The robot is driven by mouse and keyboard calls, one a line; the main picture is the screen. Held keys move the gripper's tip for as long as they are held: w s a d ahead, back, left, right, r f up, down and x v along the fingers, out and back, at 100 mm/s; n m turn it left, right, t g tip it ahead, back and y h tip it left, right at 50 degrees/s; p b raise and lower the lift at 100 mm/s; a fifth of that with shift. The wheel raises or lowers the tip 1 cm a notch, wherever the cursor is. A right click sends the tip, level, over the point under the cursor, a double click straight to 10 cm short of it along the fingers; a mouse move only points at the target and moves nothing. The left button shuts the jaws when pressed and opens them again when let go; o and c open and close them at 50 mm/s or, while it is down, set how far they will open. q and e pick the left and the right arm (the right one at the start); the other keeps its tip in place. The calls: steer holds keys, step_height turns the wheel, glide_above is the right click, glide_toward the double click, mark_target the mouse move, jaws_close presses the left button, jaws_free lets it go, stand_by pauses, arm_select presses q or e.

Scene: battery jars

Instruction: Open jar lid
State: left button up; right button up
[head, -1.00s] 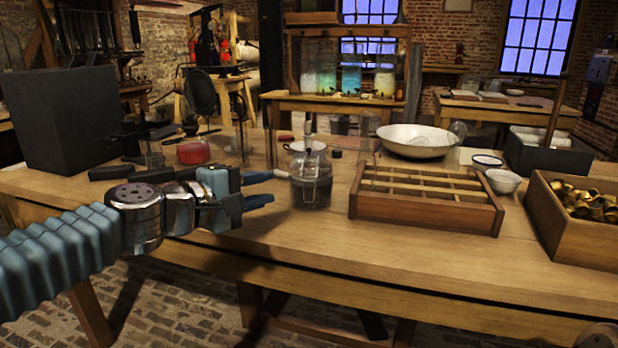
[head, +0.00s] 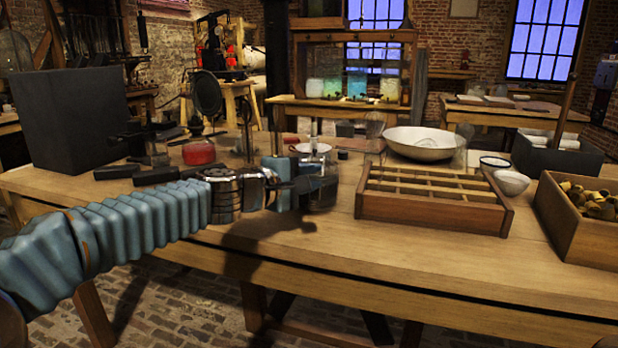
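The glass jar stands on the wooden workbench (head: 420,258), left of the divided wooden tray. Its pale lid (head: 311,148) shows above my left gripper, with a thin upright rod at it. My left gripper (head: 322,186) is at the jar and hides most of its body. Its fingertips are dark and blurred against the jar, so I cannot tell whether they are closed on it. My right gripper is not in view.
Right of the jar are the divided tray (head: 432,213), a white basin (head: 420,140), a small white bowl (head: 511,182) and a box of brass parts (head: 583,236). A red-filled dish (head: 198,152) and a dark box (head: 66,118) stand left. The bench's front strip is clear.

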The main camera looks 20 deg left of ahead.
arm_select(q)
jaws_close()
steer(key=shift+f, duration=0.1)
stand_by(1.1)
